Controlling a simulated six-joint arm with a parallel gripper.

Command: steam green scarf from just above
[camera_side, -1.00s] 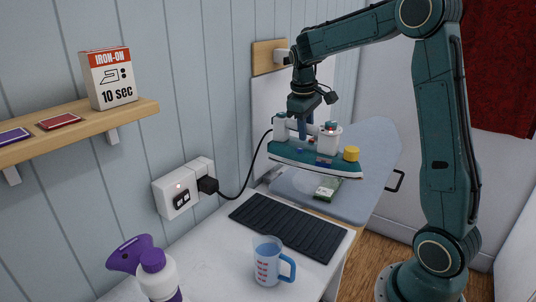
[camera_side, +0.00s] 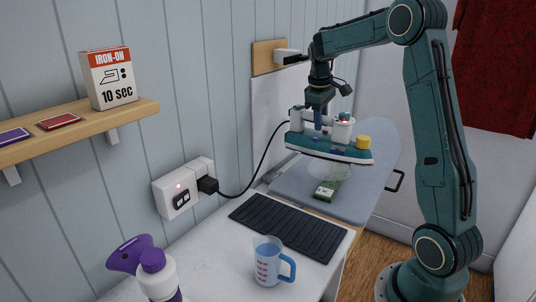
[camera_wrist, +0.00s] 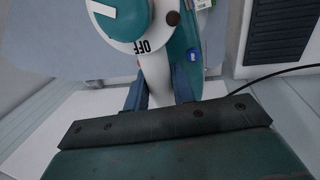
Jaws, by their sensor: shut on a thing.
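My gripper (camera_side: 318,126) is shut on the handle of a teal and white iron (camera_side: 330,148). The iron is in the air over the ironing board (camera_side: 375,165), its soleplate roughly level. The green scarf (camera_side: 331,184) lies on the board below the iron, apart from it, with a white patch at its near end. A faint pale haze shows between iron and scarf. In the wrist view the fingers (camera_wrist: 160,92) straddle the white handle, near a dial marked OFF (camera_wrist: 120,22). Only a bit of the scarf (camera_wrist: 204,4) shows there, at the top edge.
The iron's black cord (camera_side: 258,170) runs to a wall socket (camera_side: 180,190). A shelf (camera_side: 100,120) holds a box.

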